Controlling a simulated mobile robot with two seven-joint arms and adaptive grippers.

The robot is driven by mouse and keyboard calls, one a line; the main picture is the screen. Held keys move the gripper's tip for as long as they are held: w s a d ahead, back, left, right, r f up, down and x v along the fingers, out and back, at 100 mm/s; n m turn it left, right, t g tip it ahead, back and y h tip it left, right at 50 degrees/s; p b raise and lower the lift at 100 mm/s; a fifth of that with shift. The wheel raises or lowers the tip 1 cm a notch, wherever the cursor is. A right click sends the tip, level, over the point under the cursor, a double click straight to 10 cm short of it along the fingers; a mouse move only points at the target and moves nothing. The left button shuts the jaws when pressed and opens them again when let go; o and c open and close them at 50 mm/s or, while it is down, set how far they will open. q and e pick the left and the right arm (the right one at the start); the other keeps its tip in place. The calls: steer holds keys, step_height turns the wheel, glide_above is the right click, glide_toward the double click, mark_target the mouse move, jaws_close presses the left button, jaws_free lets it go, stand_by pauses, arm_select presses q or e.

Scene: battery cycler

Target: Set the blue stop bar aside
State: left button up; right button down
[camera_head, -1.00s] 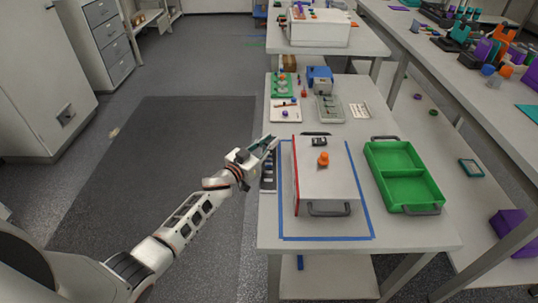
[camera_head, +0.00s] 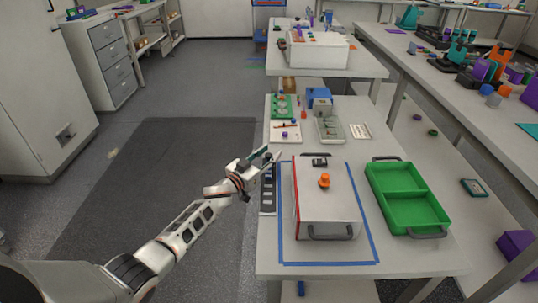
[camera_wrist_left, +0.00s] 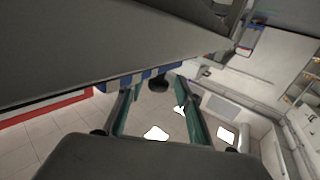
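My left gripper (camera_head: 268,157) is at the left edge of the table, just beyond the far end of a dark slotted strip (camera_head: 268,198). No separate blue bar is clear on the tabletop in the head view. My right gripper is not in view.
A white box with an orange knob (camera_head: 326,205) stands inside a blue tape outline, right of the strip. A green two-part tray (camera_head: 408,213) is farther right. Small trays and a blue device (camera_head: 318,97) stand behind. A small blue piece (camera_head: 301,288) shows below the table's front edge.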

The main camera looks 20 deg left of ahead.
arm_select(q)
steer(key=shift+s, duration=0.15)
steer(key=v, duration=1.1)
steer(key=shift+s+a, duration=0.15)
steer(key=shift+s, duration=0.25)
steer(key=s+a+f+m+g+y, duration=0.1)
steer(key=s+a+f+g+y, duration=0.2)
steer(key=s, duration=0.9)
steer(key=s+a+f+m+g+y, duration=0.1)
steer(key=s+a+g+y, duration=0.25)
steer(key=s, duration=0.95)
steer(key=s+a+f+m+g+y, duration=0.1)
steer(key=s+a+f+g+y, duration=0.25)
steer(key=s, duration=0.85)
steer(key=w+d+f+n+t+h, duration=0.1)
steer(key=d+f+h, duration=0.2)
steer(key=d+f, duration=0.2)
steer(key=w+d+f+n+t+h+p, duration=0.1)
steer(key=d+f, duration=0.4)
steer(key=d, duration=0.7)
steer(key=shift+n+t+h, duration=0.4)
steer(key=shift+t+h, duration=0.4)
steer(key=shift+h, duration=0.4)
